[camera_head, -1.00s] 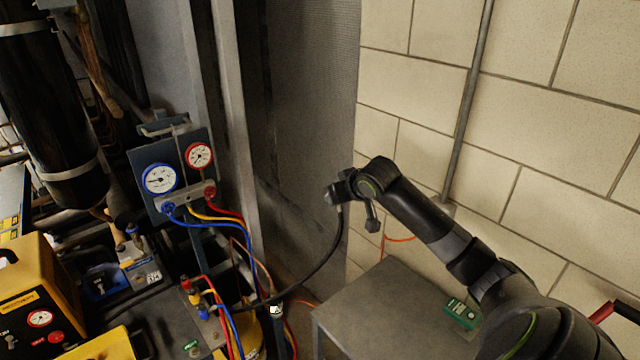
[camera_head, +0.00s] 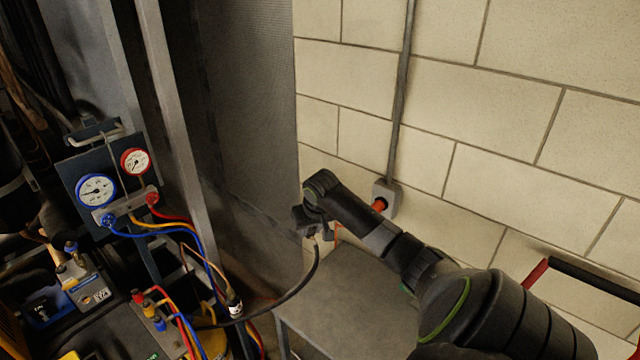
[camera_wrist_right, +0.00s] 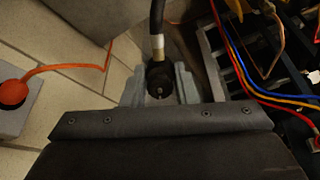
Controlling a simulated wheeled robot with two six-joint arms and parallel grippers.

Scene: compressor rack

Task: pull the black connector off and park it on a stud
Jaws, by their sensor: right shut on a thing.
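My right gripper (camera_head: 309,229) is shut on the black connector (camera_wrist_right: 160,78) at the end of a black hose. In the right wrist view the connector sits between the two grey fingers (camera_wrist_right: 160,90), and the hose (camera_wrist_right: 157,28) rises from it past a pale band. In the head view the hose (camera_head: 306,278) hangs from the gripper and curves down left toward the equipment. The connector itself is mostly hidden there by the gripper. I cannot make out a stud in either view. My left gripper is not in view.
A grey cabinet or table (camera_head: 345,310) stands below my right arm. A wall socket box (camera_head: 385,195) with an orange plug and cord is behind the arm on the block wall. The gauge manifold (camera_head: 108,185) with coloured hoses is at left, beside a grey post (camera_head: 180,130).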

